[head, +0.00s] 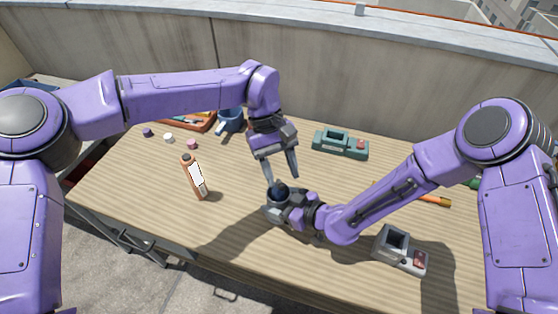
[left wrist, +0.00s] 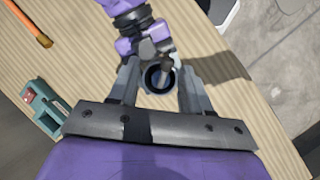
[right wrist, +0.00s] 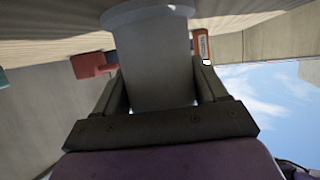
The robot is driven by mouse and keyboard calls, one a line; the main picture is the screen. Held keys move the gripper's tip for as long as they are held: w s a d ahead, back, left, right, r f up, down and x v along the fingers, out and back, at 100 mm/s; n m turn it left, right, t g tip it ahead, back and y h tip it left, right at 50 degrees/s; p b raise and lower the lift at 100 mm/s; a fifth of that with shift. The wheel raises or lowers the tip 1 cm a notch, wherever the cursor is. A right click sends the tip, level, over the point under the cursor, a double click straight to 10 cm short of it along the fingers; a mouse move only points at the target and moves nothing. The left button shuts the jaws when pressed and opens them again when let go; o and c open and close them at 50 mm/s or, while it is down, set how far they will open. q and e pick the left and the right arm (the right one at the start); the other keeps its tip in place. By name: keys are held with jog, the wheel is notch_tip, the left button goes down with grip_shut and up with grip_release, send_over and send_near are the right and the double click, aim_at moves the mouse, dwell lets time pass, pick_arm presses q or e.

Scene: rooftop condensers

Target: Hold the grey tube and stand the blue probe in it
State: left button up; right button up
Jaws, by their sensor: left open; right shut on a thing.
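The grey tube (right wrist: 150,75) is upright between the fingers of my right gripper (head: 282,204), which is shut on it. In the left wrist view the tube's round rim (left wrist: 148,86) faces the camera. A dark blue shape, apparently the blue probe (head: 281,188), shows at the tube's mouth in the head view. In the left wrist view a bluish form (left wrist: 158,79) shows inside the rim; its depth is unclear. My left gripper (head: 281,178) points down just above the tube. Its fingers are open, one on each side of the mouth, with nothing between them touching.
An orange bottle (head: 194,177) stands to the left. A blue mug (head: 231,119), a reddish tray (head: 200,126) and small caps (head: 191,144) are behind it. A teal device (head: 341,143) is at the back, a grey device (head: 401,251) at front right. The wood table between is clear.

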pick_arm(q)
jog(key=v, duration=1.1)
jog(key=shift+r, duration=0.45)
pick_arm(e)
jog(key=o, duration=1.1)
jog(key=shift+o, duration=0.2)
jog(key=p+v, duration=0.3)
jog(key=v, duration=0.5)
jog(key=shift+d+r+p, duration=0.1)
jog(key=shift+r+p, duration=0.1)
jog(key=shift+p, duration=0.1)
pick_arm(q)
notch_tip(320, 180, up, 4)
jog(key=shift+f, duration=0.15)
pick_arm(e)
jog(key=shift+s+d, duration=0.3)
pick_arm(q)
jog(key=shift+w, duration=0.1)
